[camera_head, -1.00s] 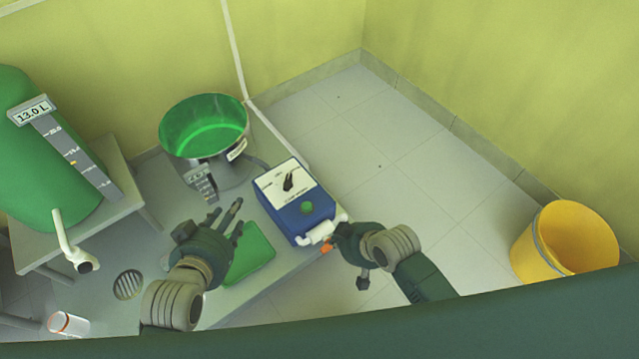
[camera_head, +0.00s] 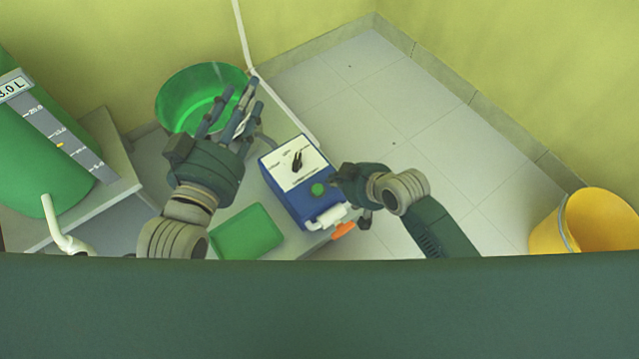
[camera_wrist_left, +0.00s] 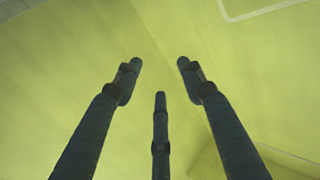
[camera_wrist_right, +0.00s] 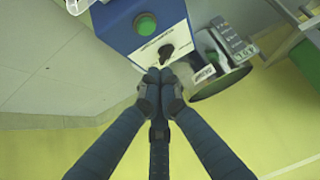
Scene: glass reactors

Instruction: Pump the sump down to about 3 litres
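The green basin (camera_head: 180,92) sits at the back wall. Its small gauge, in the right wrist view (camera_wrist_right: 232,38), is inverted and its reading is unclear. The blue pump box (camera_head: 312,208) has a white panel with a black knob (camera_head: 297,160) and a green button (camera_head: 318,189). My left gripper (camera_head: 242,108) is open and empty, in front of the basin's right side in the picture. My right gripper (camera_head: 338,180) is at the box's right edge. In the right wrist view its fingertips (camera_wrist_right: 160,76) are together, just below the knob (camera_wrist_right: 166,50); contact is unclear.
A green tank (camera_head: 35,165) stands on a table at left, its display (camera_head: 14,88) partly cut off. A green tray (camera_head: 247,232) lies beside the box. An orange piece (camera_head: 343,231) is at the box's front. A yellow bucket (camera_head: 550,232) stands right; floor between is clear.

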